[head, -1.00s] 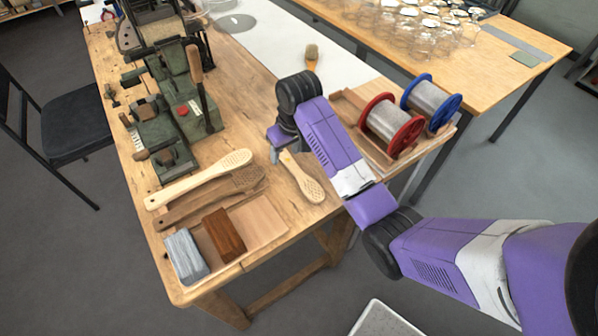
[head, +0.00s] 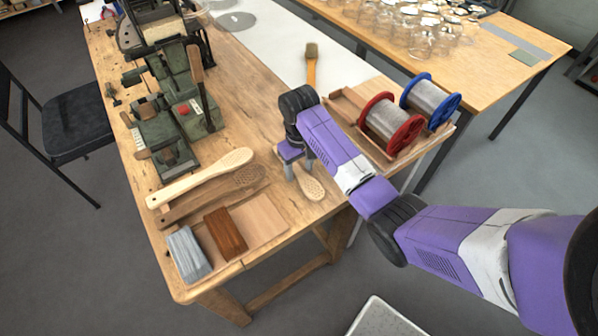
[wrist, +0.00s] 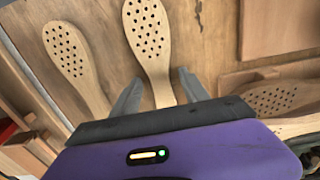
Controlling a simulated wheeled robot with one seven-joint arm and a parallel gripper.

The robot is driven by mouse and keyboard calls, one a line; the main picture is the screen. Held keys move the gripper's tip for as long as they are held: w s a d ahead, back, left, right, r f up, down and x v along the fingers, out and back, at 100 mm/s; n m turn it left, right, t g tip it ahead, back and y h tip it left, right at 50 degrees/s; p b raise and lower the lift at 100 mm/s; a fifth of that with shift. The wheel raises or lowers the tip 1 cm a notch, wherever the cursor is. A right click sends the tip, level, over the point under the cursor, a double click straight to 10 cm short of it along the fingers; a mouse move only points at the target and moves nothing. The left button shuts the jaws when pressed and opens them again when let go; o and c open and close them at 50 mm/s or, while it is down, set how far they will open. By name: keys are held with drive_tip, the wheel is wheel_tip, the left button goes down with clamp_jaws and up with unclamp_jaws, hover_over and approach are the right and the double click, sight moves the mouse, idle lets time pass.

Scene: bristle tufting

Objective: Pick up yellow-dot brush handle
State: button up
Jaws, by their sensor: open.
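A pale wooden brush handle with a perforated oval head (wrist: 148,32) runs between my fingers in the wrist view. Its head also shows in the head view (head: 312,187), below my gripper (head: 295,173). In the wrist view my gripper (wrist: 158,92) is open, one finger on each side of the shaft. I cannot tell whether the fingers are at its height. A second pale perforated handle (wrist: 72,58) lies to the left. No yellow dot shows on any handle, so I cannot tell which is the yellow-dot one.
A dark perforated handle (head: 215,195) and a long pale one (head: 200,180) lie left of my gripper. Wire spools (head: 391,124) stand right; a green machine (head: 165,130) stands left.

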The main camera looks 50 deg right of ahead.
clamp_jaws()
idle(0.4)
